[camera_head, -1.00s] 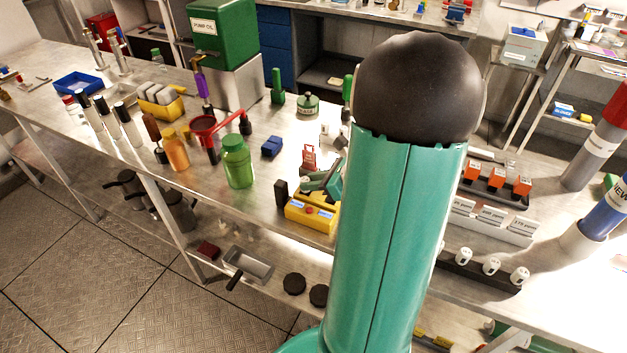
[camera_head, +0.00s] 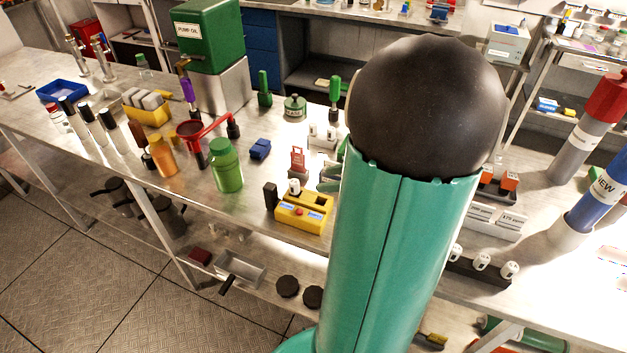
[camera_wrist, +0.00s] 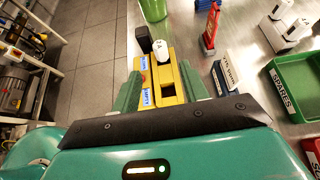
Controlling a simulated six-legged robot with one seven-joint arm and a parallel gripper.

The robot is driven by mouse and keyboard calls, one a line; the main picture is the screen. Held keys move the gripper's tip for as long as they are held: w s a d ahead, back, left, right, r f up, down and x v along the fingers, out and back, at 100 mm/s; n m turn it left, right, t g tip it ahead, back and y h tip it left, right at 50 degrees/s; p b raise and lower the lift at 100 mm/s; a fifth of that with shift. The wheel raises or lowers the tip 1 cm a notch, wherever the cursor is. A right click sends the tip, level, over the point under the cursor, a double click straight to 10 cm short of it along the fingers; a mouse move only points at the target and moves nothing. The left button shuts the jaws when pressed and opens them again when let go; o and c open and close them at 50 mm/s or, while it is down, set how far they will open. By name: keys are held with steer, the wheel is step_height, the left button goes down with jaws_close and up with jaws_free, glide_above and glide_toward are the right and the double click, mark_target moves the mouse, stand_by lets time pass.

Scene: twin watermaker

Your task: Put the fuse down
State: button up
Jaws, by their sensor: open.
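A white fuse (camera_head: 294,187) stands upright at the back end of a yellow tester block (camera_head: 303,212) on the bench. In the wrist view the fuse (camera_wrist: 161,50) sits on the yellow block (camera_wrist: 170,68), beyond a dark empty socket in the block. My gripper (camera_wrist: 160,78) is open, its two green fingers apart on either side of the block, with nothing between their tips. The fuse is clear of the fingers. In the head view my gripper is mostly hidden behind my green arm. Whether the fuse is fully seated cannot be told.
A dark upright block (camera_wrist: 143,39) is beside the fuse. A green bottle (camera_head: 226,165) stands left of the tester.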

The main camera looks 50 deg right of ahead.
steer(key=s+a+r+n+g+h, duration=0.1)
steer(key=a+r+n, duration=0.4)
steer(key=a+n, duration=1)
steer(key=a+r+n+g+h, duration=0.3)
steer(key=a+r+n, duration=0.3)
steer(key=a+n, duration=0.9)
steer(key=shift+s+a+n+g, duration=0.15)
steer(key=shift+s+n+g, duration=0.2)
steer(key=shift+n+g, duration=0.55)
